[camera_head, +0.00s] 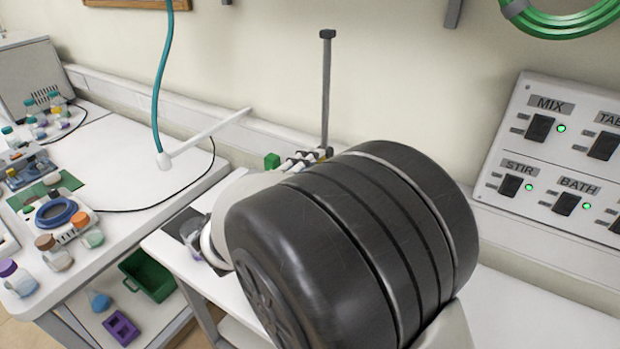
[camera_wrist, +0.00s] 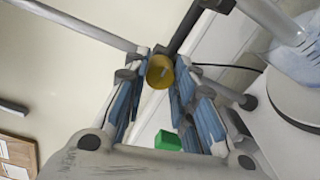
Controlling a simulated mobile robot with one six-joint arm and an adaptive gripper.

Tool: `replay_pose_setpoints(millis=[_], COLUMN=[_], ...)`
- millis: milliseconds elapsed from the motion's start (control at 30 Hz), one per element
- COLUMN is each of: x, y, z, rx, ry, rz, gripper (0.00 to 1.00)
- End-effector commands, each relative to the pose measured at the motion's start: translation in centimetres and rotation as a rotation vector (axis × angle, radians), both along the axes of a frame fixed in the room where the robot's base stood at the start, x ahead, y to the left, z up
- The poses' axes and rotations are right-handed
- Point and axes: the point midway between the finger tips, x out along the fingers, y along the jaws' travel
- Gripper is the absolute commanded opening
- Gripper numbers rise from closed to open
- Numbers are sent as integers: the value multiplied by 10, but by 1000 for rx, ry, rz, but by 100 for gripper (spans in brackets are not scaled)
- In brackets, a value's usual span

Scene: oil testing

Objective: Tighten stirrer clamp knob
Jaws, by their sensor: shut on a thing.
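A yellow clamp knob (camera_wrist: 160,72) sits between the tips of my gripper (camera_wrist: 160,62) in the wrist view. The two blue-padded fingers are closed on its sides. The dark stand post (camera_wrist: 192,28) runs up just behind the knob. In the head view the post (camera_head: 326,90) stands upright with a dark cap. My gripper (camera_head: 305,158) shows there only in part beside the post. My large black arm joint hides the rest of the gripper and most of the stirrer stand. A small yellow bit of the knob (camera_head: 329,153) shows at the fingertips.
A green block (camera_head: 271,161) lies near my fingers; it also shows in the wrist view (camera_wrist: 169,140). A glass vessel (camera_wrist: 290,38) stands at the right. A switch panel (camera_head: 560,160) is at the right. A teal hose (camera_head: 160,85) hangs over the left bench.

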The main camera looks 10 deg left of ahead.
Motion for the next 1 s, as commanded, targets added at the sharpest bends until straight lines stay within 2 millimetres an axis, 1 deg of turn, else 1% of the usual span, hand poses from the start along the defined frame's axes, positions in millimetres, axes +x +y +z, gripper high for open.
replay_pose_setpoints(millis=[233,633,667,900,967,1000], x=[0,0,0,0,0,0], y=[0,-1,-1,0,0,0], z=[-1,0,0,0,0,0], rx=[45,49,49,48,48,48], ry=[-14,-16,-16,-17,-17,-17], rz=[-1,-2,-2,-1,-1,-1], gripper=[1,1,25,41,45,46])
